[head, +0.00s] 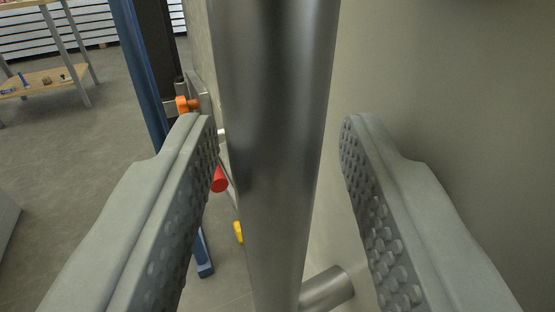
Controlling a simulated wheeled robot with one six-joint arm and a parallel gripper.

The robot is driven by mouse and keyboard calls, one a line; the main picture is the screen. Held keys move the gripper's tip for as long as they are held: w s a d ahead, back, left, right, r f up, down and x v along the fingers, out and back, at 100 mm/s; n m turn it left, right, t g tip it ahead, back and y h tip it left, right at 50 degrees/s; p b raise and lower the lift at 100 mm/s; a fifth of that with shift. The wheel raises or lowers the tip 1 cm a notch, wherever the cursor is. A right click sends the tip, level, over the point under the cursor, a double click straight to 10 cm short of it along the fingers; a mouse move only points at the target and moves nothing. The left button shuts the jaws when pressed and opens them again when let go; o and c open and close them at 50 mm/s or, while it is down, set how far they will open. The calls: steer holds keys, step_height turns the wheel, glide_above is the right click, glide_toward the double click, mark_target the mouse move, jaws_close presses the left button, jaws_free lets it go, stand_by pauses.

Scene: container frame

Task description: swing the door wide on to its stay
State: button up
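A thick grey metal bar (275,120), which looks like a door handle, runs upright through the middle of the view. A short round stub (327,288) joins it low down to the pale door panel (420,60) on the right. My gripper (275,135) is open, with one studded finger on each side of the bar. A gap shows between the bar and the right finger. The left finger's tip is close to the bar, and I cannot tell whether it touches. No stay can be made out for sure.
A blue post (140,75) stands at the left beside the door's edge. Orange (187,104), red (220,180) and yellow (239,232) parts show behind the bar. A shelf unit (45,80) stands far left. Grey floor (85,145) between is clear.

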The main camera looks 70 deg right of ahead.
steer(key=v, duration=1.7)
